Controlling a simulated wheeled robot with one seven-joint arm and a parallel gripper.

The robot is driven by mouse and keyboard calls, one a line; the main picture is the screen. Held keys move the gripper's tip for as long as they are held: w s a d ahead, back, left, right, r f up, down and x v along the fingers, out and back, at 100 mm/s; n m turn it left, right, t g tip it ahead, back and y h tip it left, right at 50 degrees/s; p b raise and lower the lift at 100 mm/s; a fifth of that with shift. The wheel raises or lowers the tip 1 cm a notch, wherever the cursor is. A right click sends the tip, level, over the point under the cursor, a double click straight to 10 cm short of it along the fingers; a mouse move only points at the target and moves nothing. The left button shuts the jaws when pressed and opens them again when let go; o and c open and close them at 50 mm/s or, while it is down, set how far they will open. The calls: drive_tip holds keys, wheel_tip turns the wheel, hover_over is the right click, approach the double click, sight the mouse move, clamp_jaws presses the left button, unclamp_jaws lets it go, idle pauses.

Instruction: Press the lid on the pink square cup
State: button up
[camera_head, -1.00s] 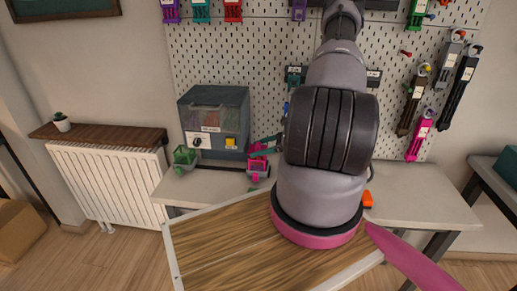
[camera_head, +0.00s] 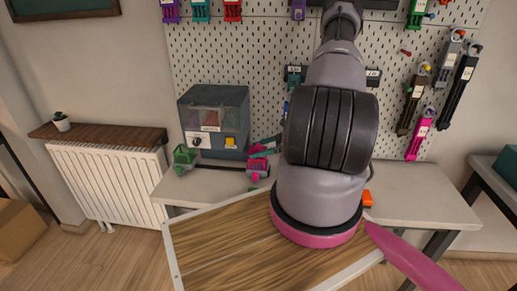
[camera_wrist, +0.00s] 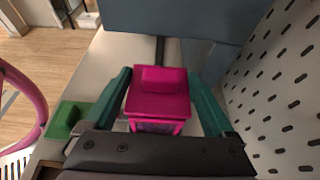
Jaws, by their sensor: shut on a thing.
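The pink lid (camera_wrist: 158,103), square with a raised block on top, sits between the two teal fingers of my gripper (camera_wrist: 159,76) in the wrist view. My gripper is shut on it. Directly below it in that view is the pink square cup (camera_wrist: 155,127), with pink edges and a darker side. Whether the lid is fully seated cannot be told. In the head view the pink cup (camera_head: 257,168) shows small on the bench beside the dispenser, with a teal finger next to it. My arm hides part of that area.
A grey-blue dispenser (camera_head: 213,122) stands on the bench (camera_head: 420,195) close to the pink cup. A green cup (camera_head: 184,158) stands left of it. A perforated tool board (camera_head: 265,60) rises behind. An orange item (camera_head: 368,198) lies right of my arm.

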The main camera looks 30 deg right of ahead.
drive_tip(key=shift+f, duration=0.5)
drive_tip(key=o, duration=1.2)
drive_tip(key=shift+v, duration=3)
